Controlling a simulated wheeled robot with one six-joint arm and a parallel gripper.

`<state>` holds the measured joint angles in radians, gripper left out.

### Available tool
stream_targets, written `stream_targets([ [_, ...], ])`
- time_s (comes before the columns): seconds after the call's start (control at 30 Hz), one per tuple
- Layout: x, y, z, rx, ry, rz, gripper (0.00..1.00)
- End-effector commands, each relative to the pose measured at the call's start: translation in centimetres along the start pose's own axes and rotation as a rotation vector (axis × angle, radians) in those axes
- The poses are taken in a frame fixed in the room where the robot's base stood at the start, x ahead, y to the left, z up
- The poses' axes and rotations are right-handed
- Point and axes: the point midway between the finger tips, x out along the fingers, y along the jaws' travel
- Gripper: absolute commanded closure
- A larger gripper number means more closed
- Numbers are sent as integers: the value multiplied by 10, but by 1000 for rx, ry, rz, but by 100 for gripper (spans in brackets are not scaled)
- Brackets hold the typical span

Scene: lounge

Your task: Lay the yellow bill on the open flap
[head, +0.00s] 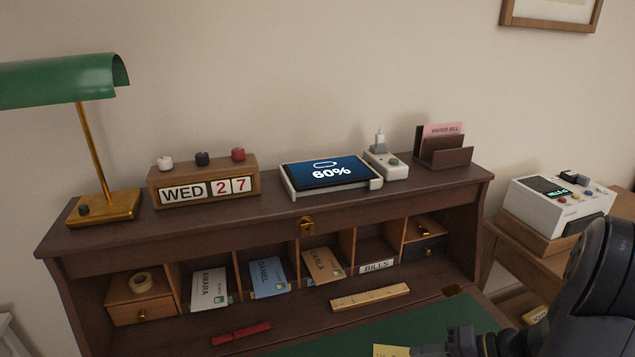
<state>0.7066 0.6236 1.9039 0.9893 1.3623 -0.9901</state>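The yellow bill (391,351) shows only as a small strip at the bottom edge; the rest is cut off. It is over the green surface of the open flap (330,345), and I cannot tell whether it touches it. My gripper (428,350) comes in from the right, low in the picture, with its fingertip end right at the bill's right edge. The fingers are partly cut off, so whether they are closed on the bill is unclear. A compartment labelled BILLS (376,266) is in the desk behind.
A wooden ruler (370,297) and a red item (240,334) lie in front of the pigeonholes, which hold several envelopes. A pink bill (444,130) stands in the letter rack (441,155) on top. A white device (560,205) stands on the side table, right.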

Motion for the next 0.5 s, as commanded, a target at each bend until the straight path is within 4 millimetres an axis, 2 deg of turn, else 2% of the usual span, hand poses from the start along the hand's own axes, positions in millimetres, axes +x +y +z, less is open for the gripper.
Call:
stream_targets([
  [0.03, 11, 7, 1, 1, -4, -1, 83],
  [0.43, 87, 4, 1, -1, -5, 1, 83],
  [0.5, 76, -10, 0, 0, 1, 1, 83],
])
